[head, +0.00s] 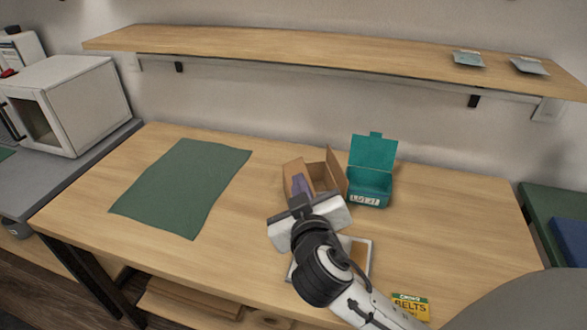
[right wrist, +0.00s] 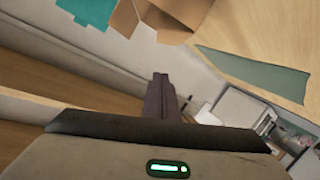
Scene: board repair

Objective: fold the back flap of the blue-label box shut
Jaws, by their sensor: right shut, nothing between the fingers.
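An open cardboard box (head: 327,178) stands right of the middle of the table in the head view, with a flap raised at its right side. No clearly blue label is visible. The box also shows upside down at the top of the right wrist view (right wrist: 165,14). My right gripper (head: 299,202) is just in front of the box, shut and empty, and hides part of its front. Its fingers (right wrist: 160,95) are together. I cannot tell whether they touch the box. My left gripper is not in view.
A teal bin (head: 370,187) with its lid up stands close right of the box. A pale-framed tray (head: 361,258) lies partly under my right arm. A yellow-green belts packet (head: 410,306) is near the front edge. A green mat (head: 180,190) lies left; a shelf (head: 300,48) hangs above.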

